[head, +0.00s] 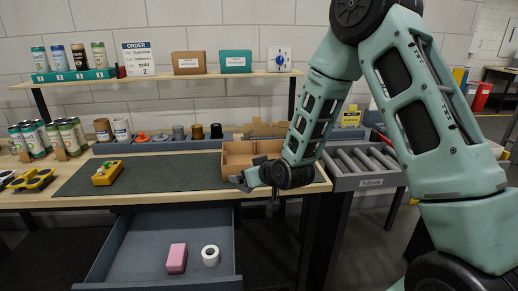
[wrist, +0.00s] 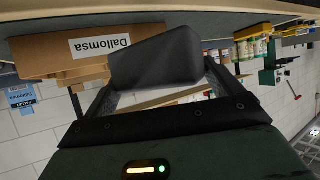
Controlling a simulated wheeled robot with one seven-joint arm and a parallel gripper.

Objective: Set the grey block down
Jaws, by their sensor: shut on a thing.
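My gripper (head: 249,179) is at the front edge of the workbench, just in front of the open cardboard tray. In the wrist view, its fingers close on the dark grey block (wrist: 155,60). The block sticks out past the fingertips and hides part of what lies behind it. In the head view the block is too small and dark to tell apart clearly from the fingers. Whether the block touches anything besides the fingers cannot be told.
A cardboard tray (head: 236,161) stands behind the gripper. A dark mat (head: 150,173) with a yellow tool (head: 107,174) lies left. Below, an open drawer (head: 135,262) holds a pink block (head: 177,258) and white roll (head: 211,256). A roller rack (head: 362,181) stands right.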

